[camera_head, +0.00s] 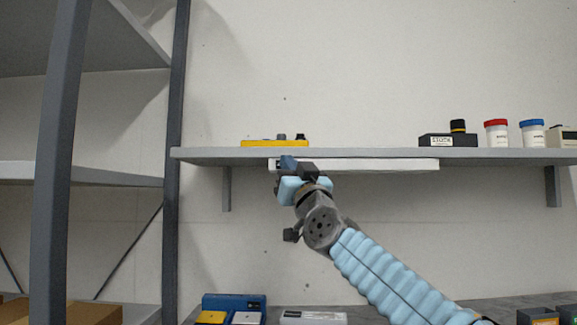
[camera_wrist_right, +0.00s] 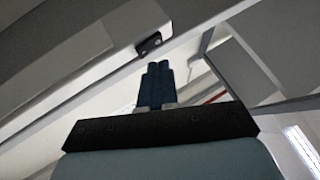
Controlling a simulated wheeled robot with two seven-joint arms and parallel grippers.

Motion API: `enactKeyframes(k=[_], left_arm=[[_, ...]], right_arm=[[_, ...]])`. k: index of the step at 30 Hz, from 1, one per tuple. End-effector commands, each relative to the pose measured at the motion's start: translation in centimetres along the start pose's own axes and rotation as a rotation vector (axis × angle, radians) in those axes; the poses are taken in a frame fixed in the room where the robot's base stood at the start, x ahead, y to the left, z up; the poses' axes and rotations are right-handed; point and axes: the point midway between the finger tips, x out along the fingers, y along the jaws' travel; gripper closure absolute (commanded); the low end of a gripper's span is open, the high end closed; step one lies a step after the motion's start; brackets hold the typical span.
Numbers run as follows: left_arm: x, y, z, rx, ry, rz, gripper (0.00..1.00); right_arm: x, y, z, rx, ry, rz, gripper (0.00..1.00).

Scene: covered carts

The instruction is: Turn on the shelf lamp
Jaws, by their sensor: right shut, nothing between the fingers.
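The shelf lamp (camera_head: 380,165) is a long white bar under the front edge of the wall shelf. In the right wrist view it shows as a pale bar (camera_wrist_right: 80,90) running diagonally. A small black switch (camera_wrist_right: 148,43) sits on it there. My right gripper (camera_head: 287,163) is at the left end of the lamp and hides part of it. In the right wrist view its dark blue fingers (camera_wrist_right: 157,66) are together and empty, pointing at the switch. Whether they touch it is unclear. I cannot tell whether the lamp is lit. My left gripper is not in view.
The wall shelf (camera_head: 360,153) holds a yellow box (camera_head: 275,143), a black labelled box (camera_head: 447,141) and two white jars with red (camera_head: 497,134) and blue (camera_head: 532,134) lids. A grey rack (camera_head: 60,150) stands at left. Bins (camera_head: 235,303) lie below.

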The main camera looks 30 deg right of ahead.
Motion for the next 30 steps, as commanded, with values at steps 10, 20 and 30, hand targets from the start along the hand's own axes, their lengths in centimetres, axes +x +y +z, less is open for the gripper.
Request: enactKeyframes(k=[10,20,30], left_arm=[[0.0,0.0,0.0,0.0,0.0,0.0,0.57],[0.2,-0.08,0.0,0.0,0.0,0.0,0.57],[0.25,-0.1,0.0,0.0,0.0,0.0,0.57]], right_arm=[[0.0,0.0,0.0,0.0,0.0,0.0,1.0],[0.31,0.25,0.29,0.0,0.0,0.0,1.0],[0.61,0.44,0.4,0.0,0.0,0.0,1.0]])
